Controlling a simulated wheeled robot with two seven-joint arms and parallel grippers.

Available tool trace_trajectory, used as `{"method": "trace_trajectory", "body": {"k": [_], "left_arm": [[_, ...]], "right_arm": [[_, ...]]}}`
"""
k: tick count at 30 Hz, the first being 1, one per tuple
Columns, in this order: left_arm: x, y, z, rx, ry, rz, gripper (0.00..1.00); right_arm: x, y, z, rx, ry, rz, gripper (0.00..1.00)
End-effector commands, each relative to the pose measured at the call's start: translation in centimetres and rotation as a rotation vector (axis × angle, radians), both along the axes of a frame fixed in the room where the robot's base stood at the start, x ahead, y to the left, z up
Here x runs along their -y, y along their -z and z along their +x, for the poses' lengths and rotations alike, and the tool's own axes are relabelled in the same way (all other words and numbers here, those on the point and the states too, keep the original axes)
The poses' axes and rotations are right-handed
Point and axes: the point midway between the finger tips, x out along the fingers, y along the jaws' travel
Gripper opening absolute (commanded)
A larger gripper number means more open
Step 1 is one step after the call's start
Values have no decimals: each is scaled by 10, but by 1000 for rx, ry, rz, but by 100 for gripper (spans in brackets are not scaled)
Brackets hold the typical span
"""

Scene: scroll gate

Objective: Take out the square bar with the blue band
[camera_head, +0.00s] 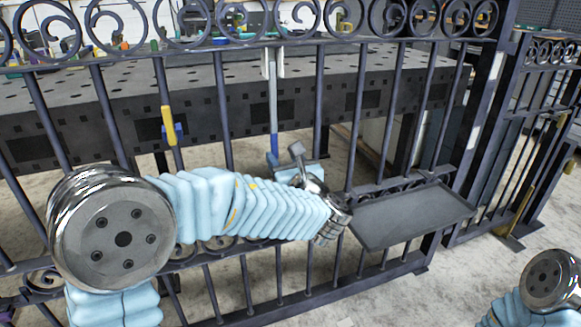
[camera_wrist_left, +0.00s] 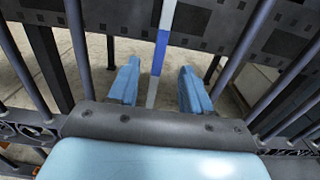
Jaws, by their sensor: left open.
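The square bar with the blue band (camera_head: 273,95) stands upright in the gate among the dark round bars in the head view. It is grey, with the blue band low down. White brackets (camera_head: 281,63) flank its top. In the left wrist view the bar (camera_wrist_left: 161,60) runs down between the two blue fingers. My left gripper (camera_head: 291,163) is at the bar's lower part, its fingers (camera_wrist_left: 158,85) open on either side in the picture. Contact does not show, and the bar's lower end is partly hidden by my wrist in the head view. My right gripper is out of view.
A grey tray (camera_head: 415,216) is fixed at the right of the gate. A yellow piece (camera_head: 167,125) with a blue part sits on a bar at the left. A dark perforated table (camera_head: 215,85) stands behind the gate. Gate bars stand close on both sides.

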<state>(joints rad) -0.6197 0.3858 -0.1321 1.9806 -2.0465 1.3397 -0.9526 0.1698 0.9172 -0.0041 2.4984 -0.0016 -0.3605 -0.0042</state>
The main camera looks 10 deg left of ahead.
Motion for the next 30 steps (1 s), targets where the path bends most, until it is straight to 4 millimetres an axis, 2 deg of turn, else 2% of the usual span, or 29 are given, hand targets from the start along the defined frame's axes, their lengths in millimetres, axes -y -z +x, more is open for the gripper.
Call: {"method": "trace_trajectory", "body": {"k": [9,15,29,30], "left_arm": [[-25,0,36,-1,-3,-1,49],[-36,0,52,-1,-2,-1,49],[-40,0,59,-1,0,-1,49],[-40,0,59,-1,0,-1,44]], "right_arm": [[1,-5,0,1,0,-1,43],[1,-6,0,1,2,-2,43],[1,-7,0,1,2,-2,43],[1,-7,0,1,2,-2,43]]}}
